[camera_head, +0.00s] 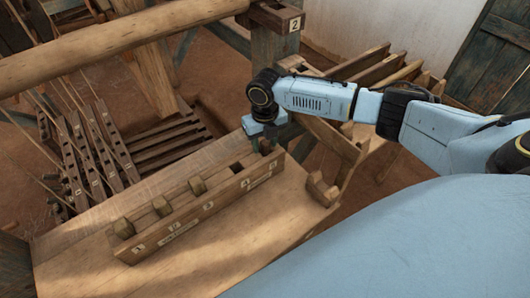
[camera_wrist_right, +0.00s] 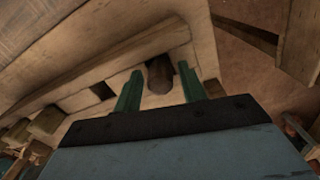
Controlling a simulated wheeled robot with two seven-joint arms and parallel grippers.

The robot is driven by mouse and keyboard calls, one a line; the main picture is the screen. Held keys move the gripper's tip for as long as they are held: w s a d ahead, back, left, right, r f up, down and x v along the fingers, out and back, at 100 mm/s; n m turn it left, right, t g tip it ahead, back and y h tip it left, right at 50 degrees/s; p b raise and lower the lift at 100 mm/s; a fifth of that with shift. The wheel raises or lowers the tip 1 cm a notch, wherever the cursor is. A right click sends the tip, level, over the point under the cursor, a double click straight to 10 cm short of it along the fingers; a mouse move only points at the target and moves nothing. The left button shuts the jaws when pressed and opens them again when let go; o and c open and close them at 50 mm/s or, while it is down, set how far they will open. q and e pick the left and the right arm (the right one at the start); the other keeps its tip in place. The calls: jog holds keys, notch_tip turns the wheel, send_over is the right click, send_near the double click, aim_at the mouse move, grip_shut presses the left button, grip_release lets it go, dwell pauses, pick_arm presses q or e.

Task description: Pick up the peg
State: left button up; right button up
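A long wooden rack (camera_head: 190,222) with numbered slots stands on the bench. One slot (camera_head: 237,168) is empty. My right gripper (camera_head: 266,143) points down over the rack's far right end. In the right wrist view, its two green fingers (camera_wrist_right: 165,88) are apart, with a dark round peg (camera_wrist_right: 160,75) between them. Gaps show on both sides of this peg. Its lower part is hidden. My left gripper is not in view.
The wooden bench top (camera_head: 240,225) is bare in front of the rack. A thick round beam (camera_head: 110,42) crosses the upper left, above loom treadles (camera_head: 100,165). A post marked 2 (camera_head: 275,40) rises behind my right wrist. A slatted wooden frame (camera_head: 375,70) stands behind my forearm.

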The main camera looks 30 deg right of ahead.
jog(key=c, duration=0.7)
jog(key=shift+r, duration=0.1)
